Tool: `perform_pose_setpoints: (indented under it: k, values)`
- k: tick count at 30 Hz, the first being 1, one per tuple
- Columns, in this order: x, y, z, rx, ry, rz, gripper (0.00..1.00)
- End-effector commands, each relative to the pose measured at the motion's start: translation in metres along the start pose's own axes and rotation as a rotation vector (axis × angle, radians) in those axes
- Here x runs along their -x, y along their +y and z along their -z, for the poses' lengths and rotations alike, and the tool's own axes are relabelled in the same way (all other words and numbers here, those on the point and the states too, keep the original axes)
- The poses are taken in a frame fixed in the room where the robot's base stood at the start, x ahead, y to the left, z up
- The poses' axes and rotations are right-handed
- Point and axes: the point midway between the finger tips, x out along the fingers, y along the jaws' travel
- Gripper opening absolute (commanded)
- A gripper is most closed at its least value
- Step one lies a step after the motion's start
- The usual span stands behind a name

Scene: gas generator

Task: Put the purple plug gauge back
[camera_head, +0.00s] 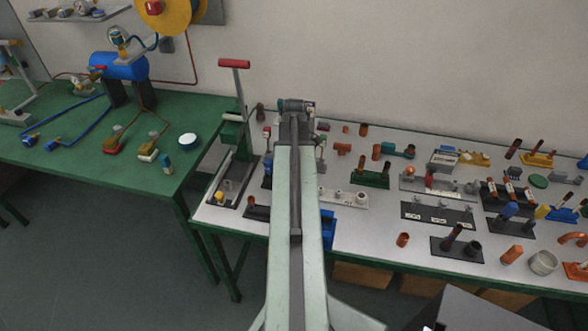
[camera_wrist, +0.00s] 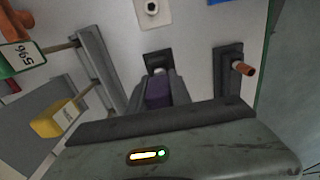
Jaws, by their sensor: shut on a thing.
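The purple plug gauge (camera_wrist: 158,94) is between the fingers of my gripper (camera_wrist: 159,82) in the wrist view, and the gripper is shut on it. A pale metal end shows just beyond the purple part. A small dark block (camera_wrist: 153,57) lies directly beyond that end; I cannot tell whether the gauge touches it or is seated in it. In the head view my arm reaches over the white-topped table, and the plug gauge cannot be made out there.
In the wrist view, a dark stand with a copper-coloured pin (camera_wrist: 241,68) is to the right. A white block with a hole (camera_wrist: 152,9) is beyond. A yellow-handled piece (camera_wrist: 54,121) and a grey rail (camera_wrist: 101,62) are to the left. A red-handled lever press (camera_head: 235,64) stands left of my arm.

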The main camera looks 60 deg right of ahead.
Motion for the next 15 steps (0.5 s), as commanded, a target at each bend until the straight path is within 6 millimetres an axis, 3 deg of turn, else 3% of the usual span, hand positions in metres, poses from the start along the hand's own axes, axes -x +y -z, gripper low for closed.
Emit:
perform_pose_setpoints:
  k: [15]
  values:
    - [-0.017,0.000,0.000,0.000,0.000,0.000,0.00]
